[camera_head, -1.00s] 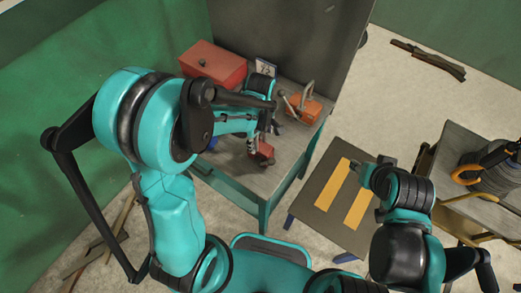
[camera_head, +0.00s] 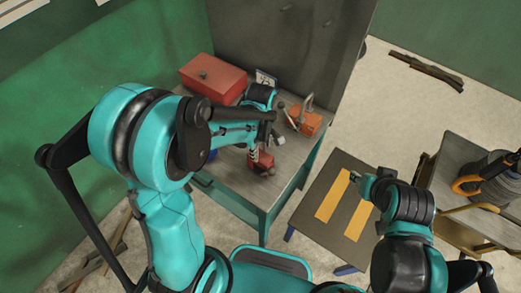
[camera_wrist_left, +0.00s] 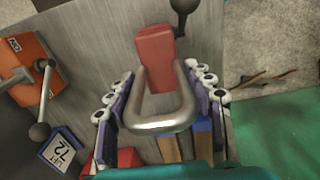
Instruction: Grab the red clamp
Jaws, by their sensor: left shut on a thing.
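The red clamp (camera_head: 262,163) shows near the front edge of the workbench, below my left gripper (camera_head: 256,150). In the left wrist view its red block (camera_wrist_left: 155,46) has a metal U-shaped handle and a dark knob beyond it. My left gripper (camera_wrist_left: 162,95) is shut on the clamp, with the handle between its two rows of finger pads. I cannot tell whether the clamp touches the bench top. My right gripper (camera_head: 358,177) is over the striped platform, away from the clamp; its jaw state is unclear.
A dark panel stands behind. The yellow-striped platform (camera_head: 315,231) is right of it, then a bench with a cable coil (camera_head: 490,177).

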